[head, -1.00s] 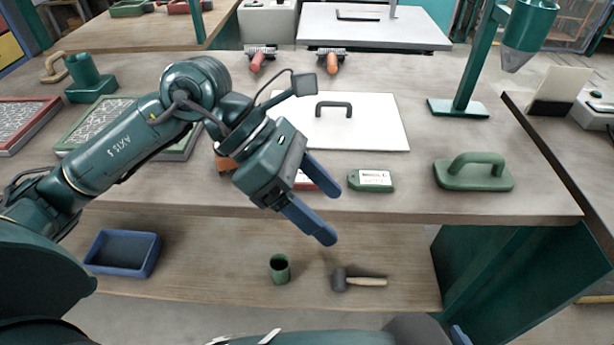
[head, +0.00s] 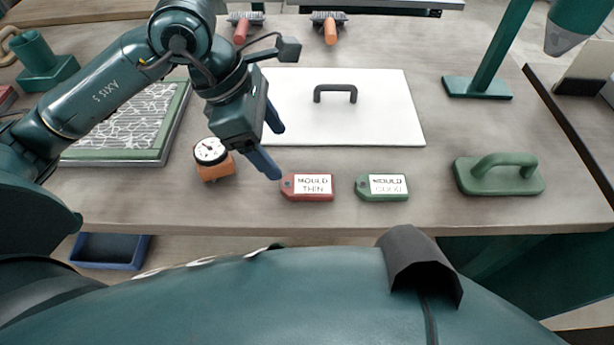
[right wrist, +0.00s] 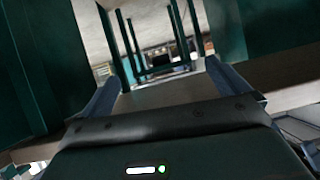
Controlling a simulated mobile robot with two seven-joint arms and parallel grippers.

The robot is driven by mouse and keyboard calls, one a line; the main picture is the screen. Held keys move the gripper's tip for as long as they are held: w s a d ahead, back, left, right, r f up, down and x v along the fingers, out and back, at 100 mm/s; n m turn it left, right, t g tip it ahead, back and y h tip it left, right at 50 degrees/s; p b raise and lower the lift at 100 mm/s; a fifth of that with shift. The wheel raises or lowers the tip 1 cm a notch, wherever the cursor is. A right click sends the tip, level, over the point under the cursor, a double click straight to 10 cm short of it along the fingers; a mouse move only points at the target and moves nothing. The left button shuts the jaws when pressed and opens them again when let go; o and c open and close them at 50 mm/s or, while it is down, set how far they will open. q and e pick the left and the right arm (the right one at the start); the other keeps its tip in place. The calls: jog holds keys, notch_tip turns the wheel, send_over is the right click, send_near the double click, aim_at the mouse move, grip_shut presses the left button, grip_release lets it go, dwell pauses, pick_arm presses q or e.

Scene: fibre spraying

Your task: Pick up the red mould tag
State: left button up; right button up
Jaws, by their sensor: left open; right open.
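My left gripper (head: 273,148) is open and empty, to the upper left of the red tag. Its nearer blue finger ends close to the tag's left end; I cannot tell whether they touch. My right gripper (right wrist: 160,78) shows only in the right wrist view, open, with nothing seen between its fingers.
An orange dial gauge (head: 214,163) stands left of the red tag. A white board with a dark handle (head: 348,128) lies behind the tags. A green float (head: 500,178) sits at the right. A framed mesh mould (head: 125,120) lies at the left. Bench around the tags is bare.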

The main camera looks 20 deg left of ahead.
aim_at(305, 184)
pick_arm(q)
jog(key=x, duration=0.6)
jog(key=p+x, duration=0.1)
jog(key=x, duration=0.2)
jog(key=shift+d+f, duration=0.25)
jog(key=shift+d, duration=0.2)
jog(key=c, duration=1.1)
